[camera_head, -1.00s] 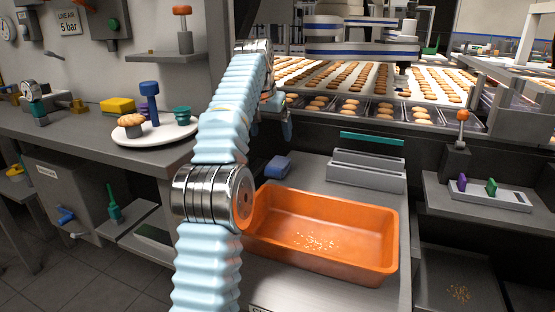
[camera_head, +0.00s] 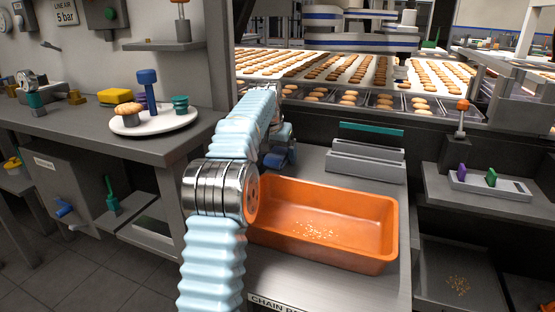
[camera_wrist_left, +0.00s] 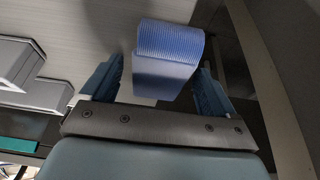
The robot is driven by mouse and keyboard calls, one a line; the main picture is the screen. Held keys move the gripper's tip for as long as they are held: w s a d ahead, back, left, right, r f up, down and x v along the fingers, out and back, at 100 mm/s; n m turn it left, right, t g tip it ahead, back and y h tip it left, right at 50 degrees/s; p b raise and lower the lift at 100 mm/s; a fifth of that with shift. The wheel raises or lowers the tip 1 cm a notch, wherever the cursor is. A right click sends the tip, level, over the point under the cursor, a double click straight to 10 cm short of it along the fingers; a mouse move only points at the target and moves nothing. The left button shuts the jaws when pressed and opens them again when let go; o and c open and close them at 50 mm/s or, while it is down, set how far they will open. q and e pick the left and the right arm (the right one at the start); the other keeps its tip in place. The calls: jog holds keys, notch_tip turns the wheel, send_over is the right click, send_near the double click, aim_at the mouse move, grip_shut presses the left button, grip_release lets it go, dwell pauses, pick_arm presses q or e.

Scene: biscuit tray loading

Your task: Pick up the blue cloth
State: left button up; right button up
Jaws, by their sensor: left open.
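The blue cloth (camera_wrist_left: 168,62), a folded, ribbed pad, shows in the left wrist view between the two blue fingers of my left gripper (camera_wrist_left: 160,76). The fingers are open, one on each side of it; a gap shows on the left, while on the right the finger is close and contact cannot be told. In the head view my left gripper (camera_head: 284,154) is low over the grey worktop behind the orange tray, and it largely hides the cloth there. My right gripper is in neither view.
The orange tray (camera_head: 385,232) with crumbs stands in front of the gripper. A grey slotted rack (camera_head: 366,164) is to its right, with a teal strip behind. The biscuit conveyor (camera_head: 340,70) runs behind. A plate (camera_head: 168,125) sits on the left counter.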

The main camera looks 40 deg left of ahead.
pick_arm(q)
jog(key=shift+c, duration=0.4)
jog(key=c, duration=1)
jog(key=shift+r, duration=0.1)
